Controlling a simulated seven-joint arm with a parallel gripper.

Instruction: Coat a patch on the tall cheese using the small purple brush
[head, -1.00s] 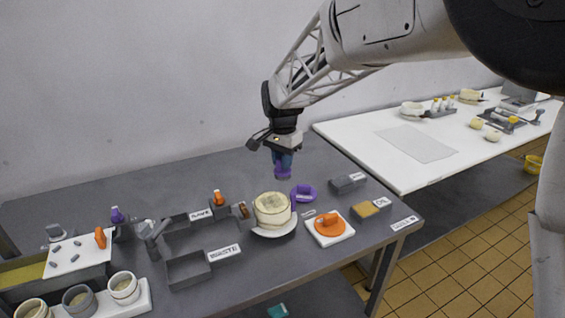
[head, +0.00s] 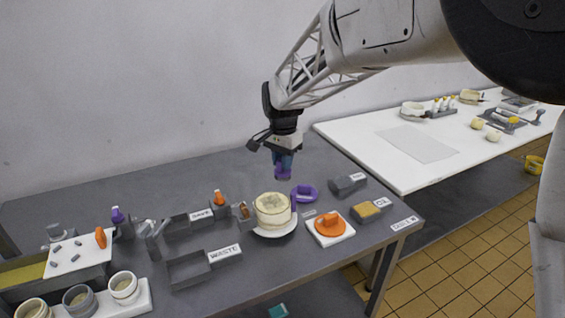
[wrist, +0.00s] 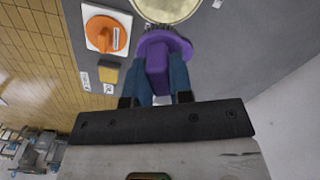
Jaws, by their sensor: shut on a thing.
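My gripper (head: 284,158) is shut on the small purple brush (wrist: 158,68), whose block handle sits between the blue fingers. The tall cheese (head: 272,210) is a pale round block with a mottled top, on a white plate (head: 277,234). In the head view the brush hangs in the air above and beyond the cheese, apart from it. The cheese's edge (wrist: 168,9) shows at the top of the wrist view.
A purple looped piece (head: 305,193) lies right of the cheese. An orange-handled tool (head: 329,224) sits on a white tile (head: 338,239). The table behind the cheese is mostly clear.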

